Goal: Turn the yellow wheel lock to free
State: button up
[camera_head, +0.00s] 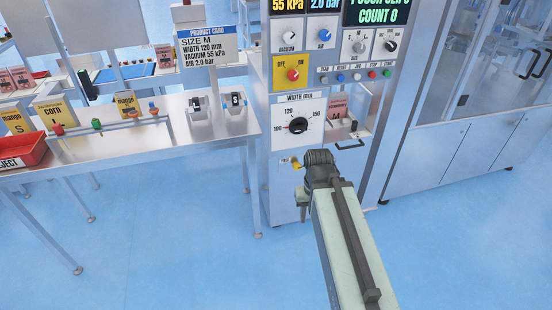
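A small yellow lever or knob, which looks like the yellow wheel lock (296,163), shows on the machine front just below the width dial. My gripper (303,180) is at the end of my arm, close beside the lock on its right and partly over that area. The dark wrist hides the fingers, so I cannot tell whether they touch the lock or are open or shut. The lock's exact turn position is too small to read.
The black width dial (298,125) sits above the lock, its pointer near 100. A red knob on a yellow plate (292,74) is higher up. A steel table (150,142) stands left; blue floor is open in front.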

aim_at(296, 166)
jog(key=u, duration=0.35)
jog(key=i, duration=0.8)
jog(key=u, duration=0.65)
jog(key=k, duration=0.7)
jog(key=u, duration=0.25)
jog(key=i, duration=0.7)
jog(key=z, duration=0.15)
